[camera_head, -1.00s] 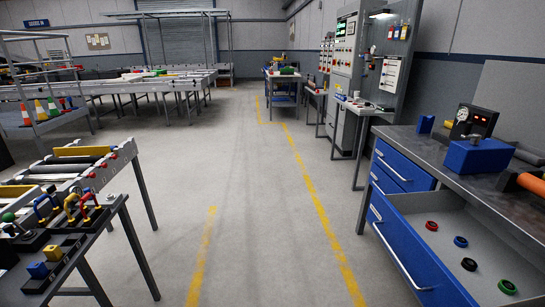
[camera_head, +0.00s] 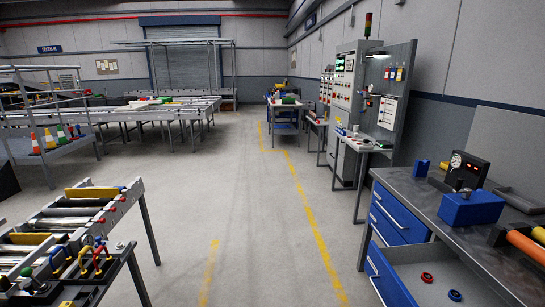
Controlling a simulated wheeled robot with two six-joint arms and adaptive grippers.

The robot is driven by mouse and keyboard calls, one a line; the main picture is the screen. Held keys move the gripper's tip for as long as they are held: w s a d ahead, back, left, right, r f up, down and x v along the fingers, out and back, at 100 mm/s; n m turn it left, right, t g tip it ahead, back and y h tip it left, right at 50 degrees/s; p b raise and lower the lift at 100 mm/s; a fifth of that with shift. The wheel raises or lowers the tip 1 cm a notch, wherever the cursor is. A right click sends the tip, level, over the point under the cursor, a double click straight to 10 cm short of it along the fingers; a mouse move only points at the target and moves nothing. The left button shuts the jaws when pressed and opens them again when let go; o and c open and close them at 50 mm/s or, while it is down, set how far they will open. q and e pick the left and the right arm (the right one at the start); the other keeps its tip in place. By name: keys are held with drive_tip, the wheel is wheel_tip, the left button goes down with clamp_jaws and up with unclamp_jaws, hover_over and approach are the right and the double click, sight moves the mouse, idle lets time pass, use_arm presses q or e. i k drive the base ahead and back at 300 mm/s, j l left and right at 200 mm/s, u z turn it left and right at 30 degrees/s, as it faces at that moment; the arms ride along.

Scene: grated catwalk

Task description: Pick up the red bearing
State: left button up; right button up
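A red bearing (camera_head: 427,277) lies flat in the open drawer (camera_head: 410,256) of the blue workbench at the lower right. It is a small ring with a dark centre. A blue bearing (camera_head: 455,295) lies to its right, nearer the bottom edge of the picture. Neither of my grippers shows in the head view, so I cannot see their state.
The workbench top (camera_head: 425,193) holds a blue box (camera_head: 472,208), a gauge unit (camera_head: 462,170) and orange rollers (camera_head: 525,245). A roller conveyor (camera_head: 85,215) stands at left, with padlocks (camera_head: 90,258) on a stand before it. The floor between (camera_head: 235,215) is clear.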

sight(427, 277)
drive_tip(key=z, duration=1.55)
